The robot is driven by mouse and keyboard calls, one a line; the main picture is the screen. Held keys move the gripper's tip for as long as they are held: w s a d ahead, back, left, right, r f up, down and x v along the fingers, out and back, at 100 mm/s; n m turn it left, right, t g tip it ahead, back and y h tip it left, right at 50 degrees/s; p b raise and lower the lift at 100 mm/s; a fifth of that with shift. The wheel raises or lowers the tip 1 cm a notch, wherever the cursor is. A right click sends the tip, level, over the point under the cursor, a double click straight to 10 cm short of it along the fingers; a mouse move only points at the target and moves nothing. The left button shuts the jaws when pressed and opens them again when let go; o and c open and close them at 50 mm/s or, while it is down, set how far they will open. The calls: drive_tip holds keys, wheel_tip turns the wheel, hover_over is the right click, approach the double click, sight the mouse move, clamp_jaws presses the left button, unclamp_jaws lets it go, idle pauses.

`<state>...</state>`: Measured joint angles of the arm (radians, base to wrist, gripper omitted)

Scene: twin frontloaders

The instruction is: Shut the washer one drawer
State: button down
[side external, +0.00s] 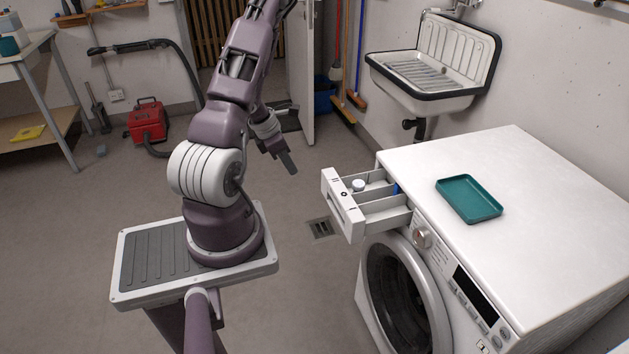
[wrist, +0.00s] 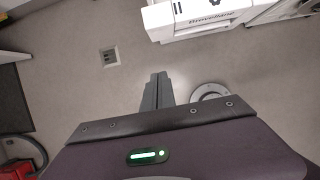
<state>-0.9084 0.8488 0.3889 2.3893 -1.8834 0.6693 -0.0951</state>
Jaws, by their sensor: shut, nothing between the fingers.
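The washer drawer (side external: 368,204) is pulled out from the upper left of the white washer's (side external: 540,190) front. Its compartments are open to view, with a small white round piece and a blue piece inside. In the wrist view the drawer's white front (wrist: 200,18) shows at the top, with lettering on it. My gripper (side external: 290,165) is shut and empty, pointing down in the air to the left of the drawer and apart from it. In the wrist view the closed fingers (wrist: 158,88) are below the drawer front in the picture, with floor behind them.
A teal tray (side external: 469,198) lies on the washer top. The round door (side external: 400,290) and a knob (side external: 423,238) are on the washer front, below and beside the drawer. A sink (side external: 433,65) hangs on the wall behind. A floor drain (side external: 321,228) lies in clear floor between my base and the washer.

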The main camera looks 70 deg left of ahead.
drive_tip(key=w+f, duration=0.7)
drive_tip(key=shift+w+d+f, duration=0.1)
